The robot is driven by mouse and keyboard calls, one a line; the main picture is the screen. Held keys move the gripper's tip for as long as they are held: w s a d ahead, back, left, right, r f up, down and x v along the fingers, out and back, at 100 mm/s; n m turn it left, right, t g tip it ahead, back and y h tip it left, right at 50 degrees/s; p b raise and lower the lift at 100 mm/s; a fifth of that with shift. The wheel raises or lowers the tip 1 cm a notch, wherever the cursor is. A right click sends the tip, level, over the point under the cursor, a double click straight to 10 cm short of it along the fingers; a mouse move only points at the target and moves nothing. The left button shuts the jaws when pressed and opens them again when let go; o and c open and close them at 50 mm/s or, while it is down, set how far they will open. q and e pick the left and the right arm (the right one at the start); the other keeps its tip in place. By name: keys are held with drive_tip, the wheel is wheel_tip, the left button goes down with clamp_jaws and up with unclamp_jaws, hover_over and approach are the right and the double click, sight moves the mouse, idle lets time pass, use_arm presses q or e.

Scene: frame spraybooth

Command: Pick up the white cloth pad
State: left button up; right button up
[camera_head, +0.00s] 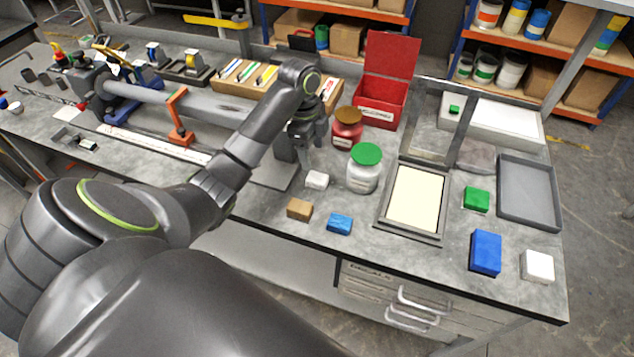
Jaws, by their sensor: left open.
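A small white pad (317,180), the likely cloth pad, lies on the grey bench top, left of the green-lidded jar. A larger white block (537,265) lies at the bench's front right corner; I cannot tell its material. My left gripper (306,160) points down just above and behind the small white pad. It is open, with nothing seen between its fingers, and looks apart from the pad. My right gripper is not in view.
A jar with a green lid (363,172) and a red jar (347,129) stand close to the right of the gripper. A tan block (299,210) and a blue block (339,223) lie in front of the pad. A framed cream panel (417,198) lies further right.

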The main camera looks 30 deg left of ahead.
use_arm(q)
drive_tip(key=b, duration=0.4)
hover_over(318, 177)
drive_tip(key=shift+s+a+f, duration=0.1)
drive_tip(key=shift+a+f, duration=0.15)
drive_tip(key=shift+f, duration=0.95)
drive_tip(key=shift+s+a+f, duration=0.1)
drive_tip(key=shift+a+f, duration=0.1)
drive_tip(key=shift+f, duration=0.95)
drive_tip(key=shift+w+d+f+p, duration=0.1)
drive_tip(key=shift+d+f+p, duration=0.05)
drive_tip(key=shift+f, duration=0.85)
drive_tip(key=shift+d+f+p, duration=0.1)
drive_tip(key=shift+f+p, duration=0.05)
drive_tip(key=shift+f, duration=0.8)
drive_tip(key=c, duration=1.1)
drive_tip(key=shift+o, duration=0.2)
drive_tip(key=shift+r, duration=0.1)
drive_tip(key=shift+r, duration=0.55)
wheel_tip(318, 177, up, 9)
drive_tip(key=p, duration=0.6)
drive_tip(key=shift+f, duration=0.15)
